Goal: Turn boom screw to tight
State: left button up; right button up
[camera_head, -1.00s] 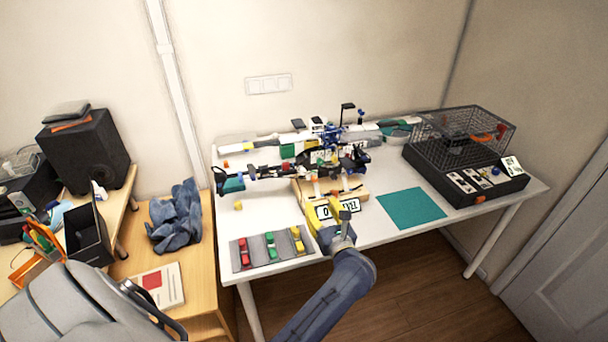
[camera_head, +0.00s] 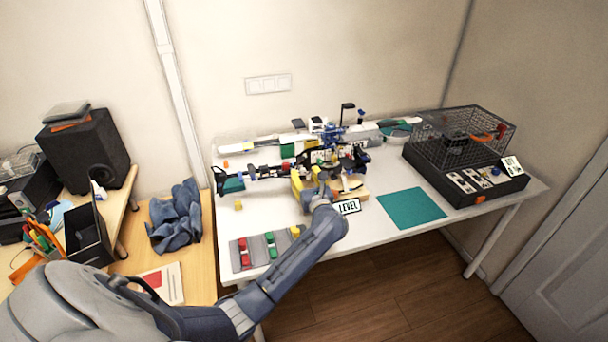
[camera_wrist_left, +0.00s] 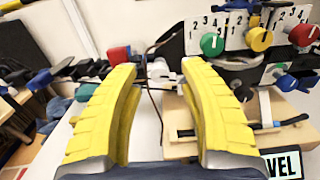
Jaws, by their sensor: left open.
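My left gripper (camera_head: 308,180) is over the middle of the table at the wooden base of the rig. In the left wrist view its two yellow fingers (camera_wrist_left: 160,75) are apart, with nothing held between them. A dark boom (camera_head: 262,172) with coloured fittings runs left from the rig, and a red fitting (camera_wrist_left: 119,54) on it shows beside the left finger. A small white fitting (camera_wrist_left: 159,69) shows beyond the gap between the fingers. I cannot tell which part is the boom screw. A display (camera_head: 347,207) at the base reads "LEVEL". My right gripper is not in view.
A numbered panel with green (camera_wrist_left: 212,43), yellow and red knobs stands right of the fingers. A grey tray (camera_head: 258,264) with coloured parts lies front left. A teal mat (camera_head: 412,209) lies right, before a black caged box (camera_head: 465,170).

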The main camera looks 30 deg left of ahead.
pick_arm(q)
jog(key=shift+w+a, duration=0.35)
jog(key=shift+a, duration=0.05)
jog(key=shift+c, duration=0.3)
grip_shut()
